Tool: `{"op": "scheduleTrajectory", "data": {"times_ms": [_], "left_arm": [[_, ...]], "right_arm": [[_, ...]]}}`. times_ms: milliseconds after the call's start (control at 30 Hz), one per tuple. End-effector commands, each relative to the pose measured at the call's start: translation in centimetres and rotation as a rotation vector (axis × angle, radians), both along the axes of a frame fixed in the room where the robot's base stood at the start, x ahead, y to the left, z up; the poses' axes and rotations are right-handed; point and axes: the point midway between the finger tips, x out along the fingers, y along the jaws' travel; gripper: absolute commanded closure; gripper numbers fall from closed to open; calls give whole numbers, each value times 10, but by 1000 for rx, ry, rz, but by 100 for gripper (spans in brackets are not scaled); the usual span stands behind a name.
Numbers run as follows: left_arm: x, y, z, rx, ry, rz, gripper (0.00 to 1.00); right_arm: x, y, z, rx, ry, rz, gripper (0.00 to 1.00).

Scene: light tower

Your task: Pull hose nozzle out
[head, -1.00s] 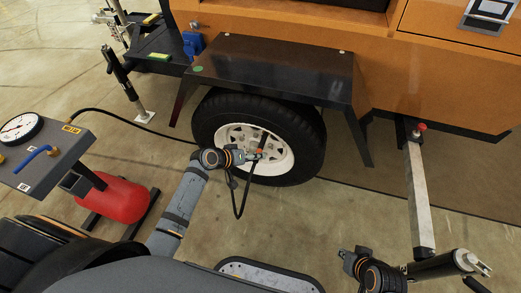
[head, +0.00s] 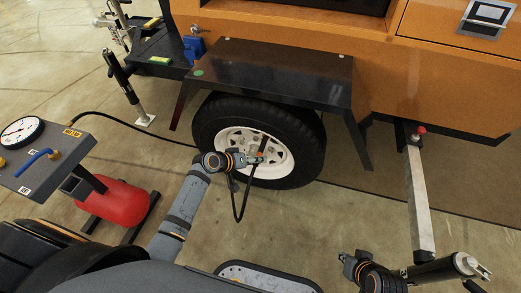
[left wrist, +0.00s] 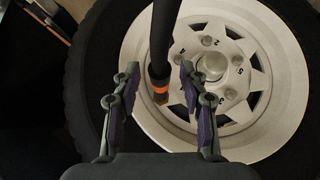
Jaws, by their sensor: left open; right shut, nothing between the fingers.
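The black hose (left wrist: 163,35) ends in a nozzle (left wrist: 160,92) with an orange ring and a brass-coloured tip, in front of the white rim of the wheel (left wrist: 262,28). In the head view the nozzle (head: 261,149) is small and partly mixed with my gripper. My left gripper (head: 261,158) is at the wheel. In the left wrist view its fingers (left wrist: 158,90) are open, with the nozzle between them in the picture; no grip shows. Whether the tip touches a valve cannot be told. My right gripper (head: 346,262) is shut and empty at lower right, away from the wheel.
A black fender (head: 285,70) overhangs the tire (head: 310,130). The hose runs from a compressor with a gauge (head: 22,131) and red tank (head: 115,203) at left. A grey metal leg (head: 419,200) stands at right. Floor between them is open.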

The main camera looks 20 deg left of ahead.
Motion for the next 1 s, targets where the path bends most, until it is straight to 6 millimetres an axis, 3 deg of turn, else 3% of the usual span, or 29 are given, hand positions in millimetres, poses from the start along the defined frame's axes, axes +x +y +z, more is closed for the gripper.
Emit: {"op": "scheduleTrajectory", "data": {"times_ms": [700,1000], "left_arm": [[0,0,0,1,0,-1,58],[0,0,0,1,0,-1,99]], "right_arm": [[1,0,6,0,-3,0,100],[1,0,5,0,-2,0,100]]}}
